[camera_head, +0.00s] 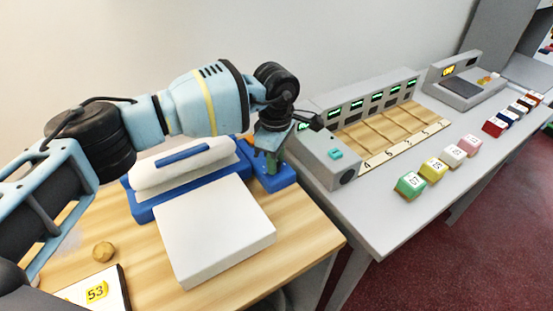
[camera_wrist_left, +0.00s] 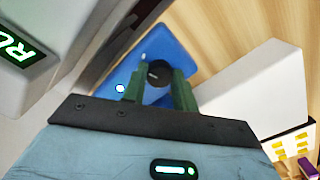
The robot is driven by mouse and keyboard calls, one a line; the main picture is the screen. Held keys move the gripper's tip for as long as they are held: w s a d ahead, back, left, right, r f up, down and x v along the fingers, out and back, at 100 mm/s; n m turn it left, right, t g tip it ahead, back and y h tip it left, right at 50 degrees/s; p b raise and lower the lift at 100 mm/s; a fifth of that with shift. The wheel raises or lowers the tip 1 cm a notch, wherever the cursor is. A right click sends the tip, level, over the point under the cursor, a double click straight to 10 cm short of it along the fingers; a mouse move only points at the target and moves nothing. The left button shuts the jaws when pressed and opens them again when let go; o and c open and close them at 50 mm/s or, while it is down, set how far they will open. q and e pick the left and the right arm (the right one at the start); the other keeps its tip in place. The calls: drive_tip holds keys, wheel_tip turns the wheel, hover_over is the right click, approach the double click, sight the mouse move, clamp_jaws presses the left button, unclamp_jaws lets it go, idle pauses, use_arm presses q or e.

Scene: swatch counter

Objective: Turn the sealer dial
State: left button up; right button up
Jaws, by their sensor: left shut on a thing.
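The sealer (camera_head: 283,181) is a blue unit on the wooden table, with a long blue base and a white, rounded arm bearing a blue handle. Its round black dial (camera_wrist_left: 159,70) has a small light mark and sits on the blue housing in the left wrist view. My left gripper (camera_head: 269,163) points down over the right end of the sealer. In the left wrist view its green fingers are on either side of the dial, shut on it. A small lit spot (camera_wrist_left: 120,89) shows on the housing beside one finger. In the head view the gripper hides the dial.
A white slab (camera_head: 215,232) lies in front of the sealer. The grey counter (camera_head: 375,205) on the right holds a slotted display unit (camera_head: 335,155) and several numbered coloured blocks.

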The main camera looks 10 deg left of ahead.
use_arm(q)
drive_tip(key=m, duration=0.2)
drive_tip(key=shift+m+b, duration=0.35)
drive_tip(key=shift+m, duration=0.45)
use_arm(e)
drive_tip(key=shift+s+f, duration=0.3)
drive_tip(key=shift+f, duration=0.35)
use_arm(q)
drive_tip(key=o, duration=1)
drive_tip(key=shift+r+b, duration=0.35)
drive_tip(key=shift+r, duration=3.6)
use_arm(e)
drive_tip(key=shift+s+f, duration=0.1)
drive_tip(key=shift+f, duration=0.15)
use_arm(q)
drive_tip(key=shift+s+f, duration=0.1)
drive_tip(key=shift+s, duration=0.05)
use_arm(e)
drive_tip(key=shift+s, duration=0.1)
